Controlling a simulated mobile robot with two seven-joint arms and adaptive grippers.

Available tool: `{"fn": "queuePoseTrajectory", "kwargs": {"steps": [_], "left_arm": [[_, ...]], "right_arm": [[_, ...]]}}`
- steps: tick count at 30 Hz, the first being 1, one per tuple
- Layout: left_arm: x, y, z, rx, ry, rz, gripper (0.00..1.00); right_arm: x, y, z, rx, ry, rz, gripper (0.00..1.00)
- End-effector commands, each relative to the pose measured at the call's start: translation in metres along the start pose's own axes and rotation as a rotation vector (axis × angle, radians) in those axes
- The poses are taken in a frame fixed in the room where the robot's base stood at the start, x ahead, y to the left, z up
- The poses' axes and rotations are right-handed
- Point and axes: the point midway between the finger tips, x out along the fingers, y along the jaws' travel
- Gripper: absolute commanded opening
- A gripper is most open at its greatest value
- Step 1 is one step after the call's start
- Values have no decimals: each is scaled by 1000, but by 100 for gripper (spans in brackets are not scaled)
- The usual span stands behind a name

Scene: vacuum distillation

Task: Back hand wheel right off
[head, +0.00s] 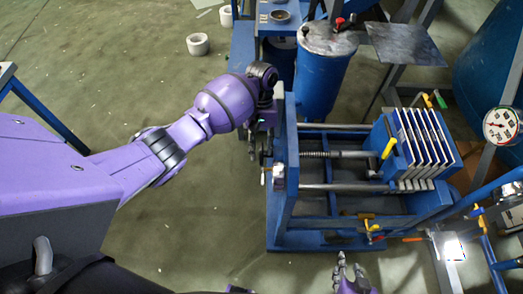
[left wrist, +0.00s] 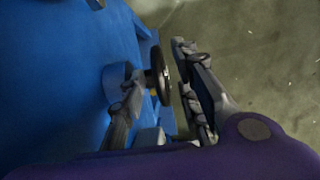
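The hand wheel (left wrist: 158,74) shows in the left wrist view as a dark rim seen nearly edge-on, beside a blue hub on the blue end plate. In the head view I cannot make it out clearly beside the press's left end plate (head: 291,145). My left gripper (head: 257,146) is at the outer side of that plate. In the left wrist view its fingers (left wrist: 162,68) are apart, with the wheel rim between them; the right finger stands clear of it. My right gripper (head: 351,272) is at the bottom edge, fingers spread, with nothing seen between them.
The blue press frame (head: 330,240) has a screw shaft (head: 335,154), rails and white plates (head: 420,140) on the right. A blue tank (head: 322,75) stands behind it. Pipes and a gauge (head: 501,125) are at the right. The floor left of the press is mostly clear.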

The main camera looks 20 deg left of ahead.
Motion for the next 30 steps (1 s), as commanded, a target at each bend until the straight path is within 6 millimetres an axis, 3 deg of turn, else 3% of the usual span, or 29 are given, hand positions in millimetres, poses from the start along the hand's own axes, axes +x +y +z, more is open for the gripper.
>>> {"fn": "queuePoseTrajectory", "kwargs": {"steps": [6,12,30], "left_arm": [[-40,0,13,1,3,1,30],[-59,0,20,0,0,0,30],[-60,0,22,2,0,0,30]], "right_arm": [[0,0,0,-1,0,0,30],[0,0,0,-1,-1,0,30],[0,0,1,-1,-1,0,30]]}}
